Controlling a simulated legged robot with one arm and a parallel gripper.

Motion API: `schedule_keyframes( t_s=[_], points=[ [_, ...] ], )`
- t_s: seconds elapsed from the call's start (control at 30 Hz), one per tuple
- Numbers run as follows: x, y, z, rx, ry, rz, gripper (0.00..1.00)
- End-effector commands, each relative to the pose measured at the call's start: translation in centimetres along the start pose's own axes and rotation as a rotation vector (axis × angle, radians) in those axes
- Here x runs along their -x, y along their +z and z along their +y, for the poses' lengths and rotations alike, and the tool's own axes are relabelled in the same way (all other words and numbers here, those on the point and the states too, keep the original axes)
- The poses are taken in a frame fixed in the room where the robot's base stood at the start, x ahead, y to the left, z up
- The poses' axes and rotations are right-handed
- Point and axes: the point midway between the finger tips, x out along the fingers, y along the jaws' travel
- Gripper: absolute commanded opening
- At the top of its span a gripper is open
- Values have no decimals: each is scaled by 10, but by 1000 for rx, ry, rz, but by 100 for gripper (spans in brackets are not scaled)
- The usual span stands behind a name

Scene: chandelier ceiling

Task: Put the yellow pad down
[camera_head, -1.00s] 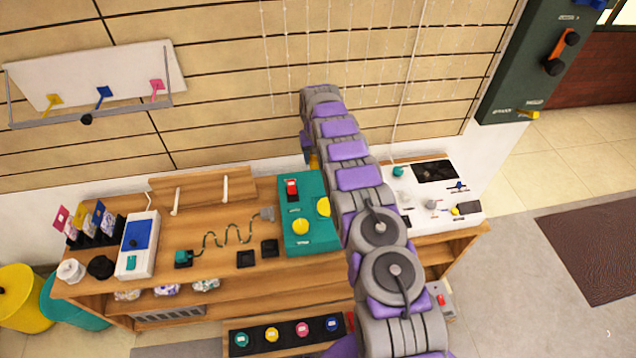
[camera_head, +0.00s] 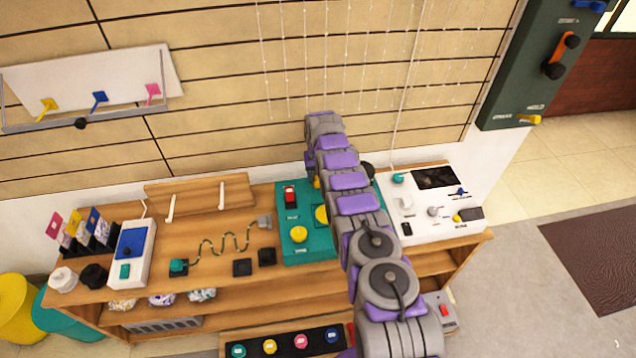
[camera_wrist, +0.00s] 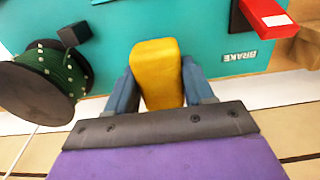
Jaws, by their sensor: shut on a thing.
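My gripper (camera_wrist: 157,88) is shut on the yellow pad (camera_wrist: 157,72), a rounded block held between its two blue-grey fingers in the wrist view. The pad is over the teal panel (camera_wrist: 190,25); whether it touches the panel, I cannot tell. In the head view the teal panel (camera_head: 310,253) lies on the wooden bench, and only a small yellow bit of the pad (camera_head: 317,182) shows beside my arm, above the panel's far edge. My arm hides most of the gripper there.
In the wrist view a dark spool with green cord (camera_wrist: 35,85) stands left of the fingers, and a red switch (camera_wrist: 268,14) lies right. In the head view a yellow knob (camera_head: 299,234) rises from the panel. A white console (camera_head: 420,222) stands right.

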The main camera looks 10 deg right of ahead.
Motion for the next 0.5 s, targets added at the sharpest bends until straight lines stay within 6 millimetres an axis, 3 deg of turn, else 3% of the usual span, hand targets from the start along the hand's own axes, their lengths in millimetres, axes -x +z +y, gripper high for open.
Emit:
schedule_keyframes(
  t_s=[0.13,0.37,0.4,0.5],
  points=[
    [-27,0,-1,0,1,-3,19],
    [-28,-1,-2,1,1,-2,19],
    [-28,-1,-2,1,1,-2,54],
    [-27,-1,-1,1,1,-2,64]
  ],
)
